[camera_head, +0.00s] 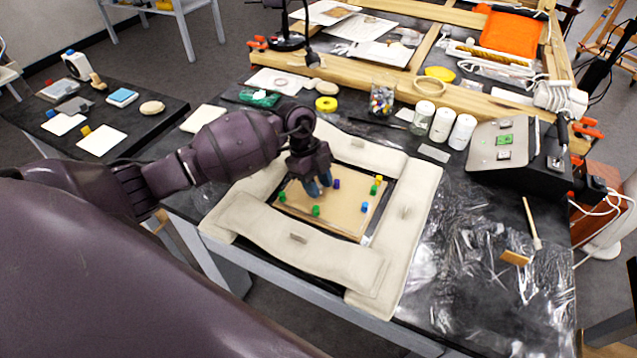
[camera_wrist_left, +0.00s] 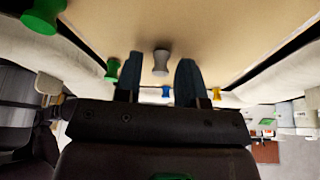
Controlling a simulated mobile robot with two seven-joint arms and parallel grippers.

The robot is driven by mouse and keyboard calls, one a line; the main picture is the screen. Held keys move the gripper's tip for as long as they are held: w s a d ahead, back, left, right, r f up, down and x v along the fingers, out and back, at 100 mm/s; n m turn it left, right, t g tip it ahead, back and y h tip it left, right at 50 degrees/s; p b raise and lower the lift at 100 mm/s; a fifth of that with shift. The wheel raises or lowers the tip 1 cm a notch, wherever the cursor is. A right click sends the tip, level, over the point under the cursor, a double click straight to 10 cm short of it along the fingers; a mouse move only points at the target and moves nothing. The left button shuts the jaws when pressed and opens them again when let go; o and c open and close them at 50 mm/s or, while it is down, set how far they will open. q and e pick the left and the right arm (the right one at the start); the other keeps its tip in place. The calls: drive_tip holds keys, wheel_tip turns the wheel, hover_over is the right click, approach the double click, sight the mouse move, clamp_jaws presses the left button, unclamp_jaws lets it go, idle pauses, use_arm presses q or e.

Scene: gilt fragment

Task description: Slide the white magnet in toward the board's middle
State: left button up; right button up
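The tan board (camera_head: 345,212) lies on the table inside a frame of cream padded cushions. My left gripper (camera_head: 319,184) is low over its far left part, fingers pointing down. In the left wrist view the two dark blue fingers (camera_wrist_left: 158,78) are apart with a gap between them. A greyish-white magnet (camera_wrist_left: 161,62) shows in that gap, around the level of the fingertips; I cannot tell whether either finger touches it. In the head view I cannot make out this magnet; the gripper probably hides it. My right gripper is in neither view.
Green magnets (camera_head: 316,210) stand along the board's near left, a purple one (camera_head: 337,184) just right of my fingers. A blue one (camera_head: 365,207) and a yellow one (camera_head: 379,178) are at the right. The cushions (camera_head: 300,240) rise around the board; its middle is mostly clear.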

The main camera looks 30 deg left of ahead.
use_arm(q)
drive_tip(key=shift+o, duration=0.5)
drive_tip(key=s+v, duration=0.1)
drive_tip(key=v, duration=0.9)
drive_tip(key=shift+w+a+r, duration=0.2)
drive_tip(key=shift+w+r, duration=0.2)
drive_tip(key=shift+w, duration=0.05)
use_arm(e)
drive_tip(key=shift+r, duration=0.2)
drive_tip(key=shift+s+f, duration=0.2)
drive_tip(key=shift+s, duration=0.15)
